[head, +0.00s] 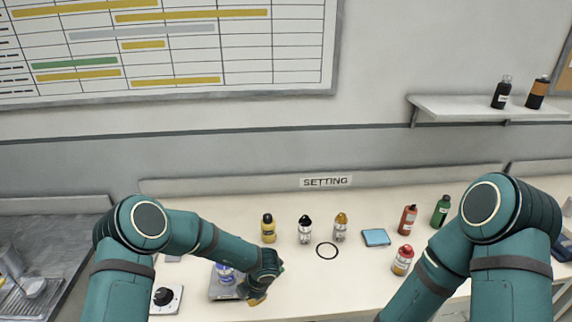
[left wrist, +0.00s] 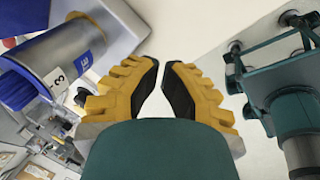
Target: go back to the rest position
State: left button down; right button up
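My left gripper (head: 256,299) is low in the head view, above the worktop beside a grey plate-like device (head: 218,293). Its yellow fingers with dark pads show in the left wrist view (left wrist: 162,66). They are apart with a narrow gap, and nothing is between them. A blue and white container (head: 225,272) stands on the grey device, left of the gripper. A blue and grey cylinder with a "3" label (left wrist: 58,80) is left of the fingers in the left wrist view. My right arm reaches down out of the head view, and its gripper does not show there.
A white box with a black knob (head: 166,299) is at the lower left. Yellow (head: 268,229), black-capped (head: 305,230), amber-topped (head: 340,228), red (head: 408,219) and green (head: 440,212) bottles stand farther back.

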pick_arm(q)
jog(key=f+m+t+b, duration=0.1)
jog(key=m, duration=0.1)
jog(key=s+a+f+m+t, duration=0.1)
jog(key=m, duration=0.2)
jog(key=shift+s+a+f+h+b, duration=0.15)
jog(key=shift+s+a+h+b, duration=0.05)
jog(key=shift+h+b, duration=0.2)
jog(key=m, duration=0.2)
jog(key=s+f+m+h+b, duration=0.1)
jog(key=m, duration=0.1)
jog(key=s+f+m+t, duration=0.1)
jog(key=shift+s+d+f+m+h+b, duration=0.1)
jog(key=shift+s+m+h+b, duration=0.1)
jog(key=shift+m+h+b, duration=0.15)
jog(key=s+f+m+g+h+b, duration=0.1)
jog(key=s+m+h+b, duration=0.1)
jog(key=s+m, duration=0.4)
jog(key=s+d+f+m+g+h+b, duration=0.1)
jog(key=s+f+m+g+h+b, duration=0.1)
jog(key=s+m, duration=0.5)
jog(key=s, duration=0.4)
jog(key=shift+d+h, duration=0.25)
jog(key=shift+h, duration=0.1)
jog(key=shift+s, duration=0.1)
